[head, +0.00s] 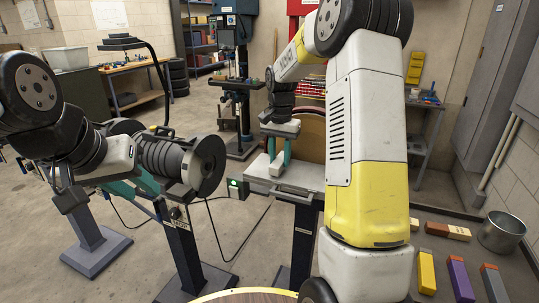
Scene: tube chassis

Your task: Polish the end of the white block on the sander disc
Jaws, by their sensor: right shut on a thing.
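My right gripper (279,160) points down on its teal fingers over the grey sander table (310,181), just in front of the brownish sander disc (310,136). It is shut on what seems to be the white block; only a pale sliver shows between the fingers. I cannot tell whether the block touches the disc. My right arm covers the right part of the sander. My left arm comes in at the left beside teal parts and a round grey disc (207,165). The left gripper's fingers cannot be made out clearly there.
A switch box with a green light (236,187) is on the sander's left side. Two-coloured bars, including a yellow one (427,272) and a purple one (460,280), lie at the lower right near a metal bucket (502,234). A drill press (239,85) stands behind. Cables cross the floor.

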